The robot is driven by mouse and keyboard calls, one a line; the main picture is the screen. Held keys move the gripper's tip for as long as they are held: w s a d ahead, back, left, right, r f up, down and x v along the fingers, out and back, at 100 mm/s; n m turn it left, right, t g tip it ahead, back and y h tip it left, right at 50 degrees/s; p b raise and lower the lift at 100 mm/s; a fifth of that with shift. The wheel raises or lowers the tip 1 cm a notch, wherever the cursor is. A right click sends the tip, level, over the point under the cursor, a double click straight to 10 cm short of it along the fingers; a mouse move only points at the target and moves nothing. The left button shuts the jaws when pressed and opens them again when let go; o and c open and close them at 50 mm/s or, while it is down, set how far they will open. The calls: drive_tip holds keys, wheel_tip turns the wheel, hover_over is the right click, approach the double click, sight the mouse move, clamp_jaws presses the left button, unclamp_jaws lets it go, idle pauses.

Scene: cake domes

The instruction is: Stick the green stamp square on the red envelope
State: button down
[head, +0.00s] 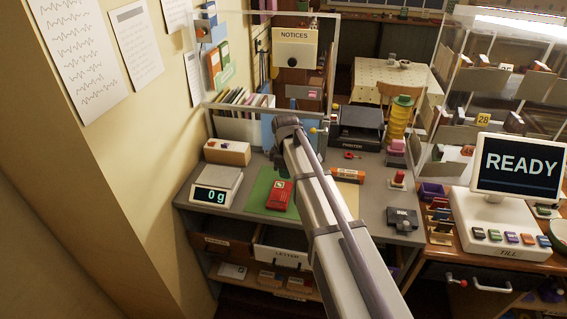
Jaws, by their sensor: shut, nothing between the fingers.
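My gripper (280,162) hangs from the end of my arm over the back of the green mat (258,190). It looks shut and holds nothing that I can see; its fingertips are small and dark here. A small red item (279,196) with pale marks lies on the mat, in front of and below the gripper. I cannot tell whether it is the red envelope. I cannot make out a green stamp in this view. My arm crosses the right part of the mat and hides what lies behind it.
A scale (216,188) reading 0 g stands left of the mat. A tan box (227,152) is behind it. Right of my arm are an orange box (347,175), a printer (358,128) and a black device (403,219). A clear frame stands at the back. The till (500,222) is far right.

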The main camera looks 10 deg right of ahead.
sight(283, 198)
drive_tip(key=shift+w+a+f, duration=0.1)
drive_tip(key=shift+w+a, duration=0.15)
drive_tip(key=shift+a, duration=0.15)
wheel_tip(283, 198, down, 9)
drive_tip(key=b, duration=0.9)
drive_tip(key=shift+d+f, duration=0.1)
drive_tip(key=shift+f+b, duration=0.4)
drive_tip(key=shift+b, duration=0.15)
drive_tip(key=c, duration=1.8)
unclamp_jaws()
drive_tip(key=o, duration=0.4)
drive_tip(key=shift+o, duration=0.2)
wheel_tip(283, 198, up, 11)
drive_tip(key=p, duration=1.1)
drive_tip(key=shift+s+r, duration=0.1)
drive_tip(key=shift+f, duration=0.2)
